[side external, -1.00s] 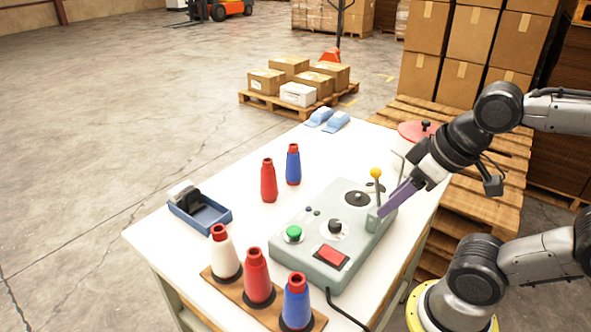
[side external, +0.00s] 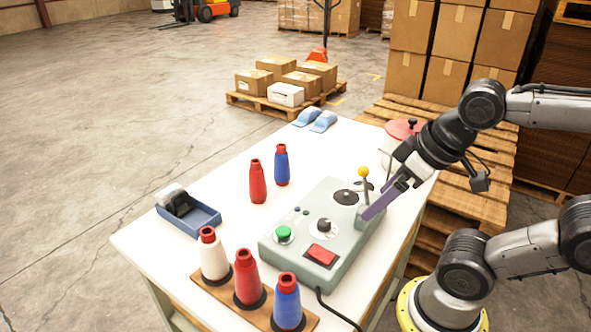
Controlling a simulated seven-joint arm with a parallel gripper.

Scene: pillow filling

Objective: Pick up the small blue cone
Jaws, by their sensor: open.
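The small blue cone (side external: 282,166), with a red top, stands upright on the white table, just right of and behind a small red cone (side external: 257,182). A larger blue cone (side external: 287,302) with a red top stands on the wooden rack at the front. My gripper (side external: 374,210) is to the right of the small blue cone, beside the right edge of the control box. Its purple finger points down and left. I see nothing held in it, and the second finger is not clearly visible.
The grey control box (side external: 285,257), with a yellow-knobbed lever (side external: 363,172), lies between my gripper and the cones. The wooden rack (side external: 222,288) also bears a white cone (side external: 214,257) and a red cone (side external: 247,280). A blue tray (side external: 206,219) is at left. Blue items (side external: 314,119) lie behind.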

